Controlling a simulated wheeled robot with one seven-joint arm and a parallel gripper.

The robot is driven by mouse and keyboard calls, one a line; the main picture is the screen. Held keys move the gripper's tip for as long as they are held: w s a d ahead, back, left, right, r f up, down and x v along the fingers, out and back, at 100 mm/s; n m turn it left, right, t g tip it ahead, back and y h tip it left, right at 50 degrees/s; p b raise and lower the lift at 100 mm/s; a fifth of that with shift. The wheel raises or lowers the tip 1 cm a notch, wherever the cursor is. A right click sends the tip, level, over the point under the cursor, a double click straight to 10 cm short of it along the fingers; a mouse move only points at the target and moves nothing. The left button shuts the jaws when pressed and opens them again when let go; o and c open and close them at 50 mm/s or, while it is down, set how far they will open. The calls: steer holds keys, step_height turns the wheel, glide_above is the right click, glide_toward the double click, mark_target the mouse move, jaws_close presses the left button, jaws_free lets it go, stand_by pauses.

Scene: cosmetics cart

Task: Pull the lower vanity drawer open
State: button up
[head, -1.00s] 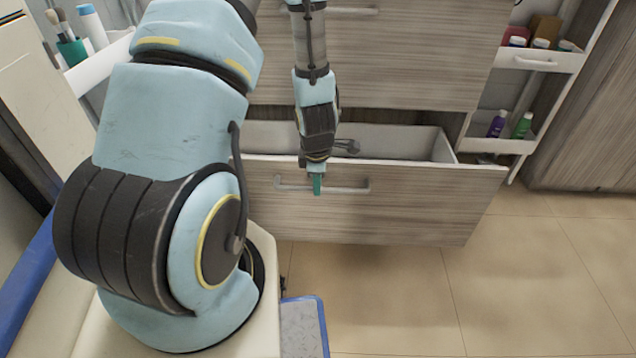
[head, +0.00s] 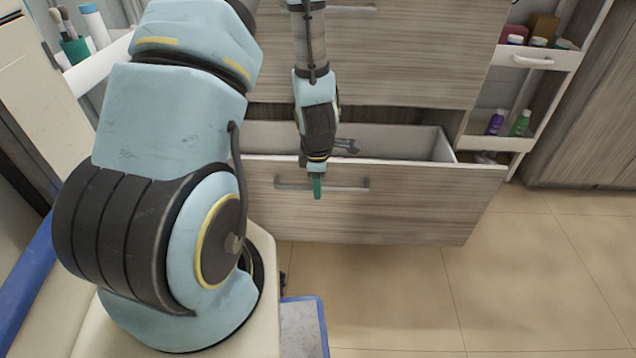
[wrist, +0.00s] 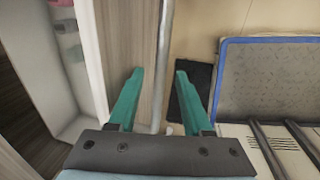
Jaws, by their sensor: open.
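The lower vanity drawer (head: 400,205) stands pulled out in the head view, with its pale inside (head: 400,140) showing behind the wood-grain front. Its grey bar handle (head: 345,184) runs across the front. My gripper (head: 318,186) is at the handle, pointing down; only one green finger shows clearly there. In the wrist view my gripper (wrist: 160,86) is open, with its two green fingers apart. The handle (wrist: 162,60) passes between them in that view, with space visible on either side. Contact with the handle cannot be told.
The upper drawer front (head: 420,50) is shut above. Side shelves with bottles (head: 520,125) stand at the right, and another holder with brushes and a white bottle (head: 92,28) at the upper left. Tiled floor (head: 540,270) in front of the drawer is clear.

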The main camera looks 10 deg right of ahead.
step_height(320, 180, up, 11)
steer(key=s+p, duration=0.2)
steer(key=p, duration=0.1)
steer(key=shift+a+f, duration=0.15)
stand_by(0.5)
steer(key=s+a+r+m, duration=0.4)
steer(key=a+r+m, duration=1)
steer(key=r+m, duration=0.15)
step_height(320, 180, up, 19)
steer(key=m+p, duration=0.1)
steer(key=p, duration=1.8)
steer(key=shift+s+g+p, duration=0.3)
steer(key=shift+p, duration=0.05)
steer(key=shift+d+m, duration=0.1)
steer(key=shift+m, duration=0.15)
